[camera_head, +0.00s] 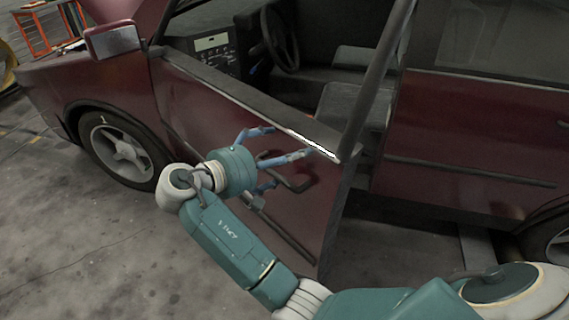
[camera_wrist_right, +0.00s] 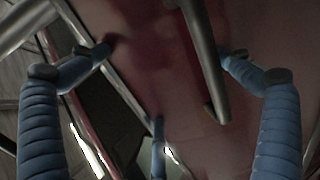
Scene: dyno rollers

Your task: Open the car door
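The dark red front car door (camera_head: 200,110) stands partly open in the head view, its rear edge swung away from the body. A dark bar-like handle (camera_head: 300,187) is on its outer face. My right gripper (camera_head: 285,155) is at that face with its fingers spread around the handle area. In the right wrist view, the handle (camera_wrist_right: 204,60) runs between the spread fingers of my right gripper (camera_wrist_right: 165,75), and none visibly closes on it. Fingertip contact with the door is unclear. My left gripper is not in view.
The side mirror (camera_head: 113,40) and front wheel (camera_head: 121,148) are at the left. The rear door (camera_head: 470,130) is shut at the right. A gap with floor showing lies between the two doors. Grey floor (camera_head: 90,240) is clear at the lower left.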

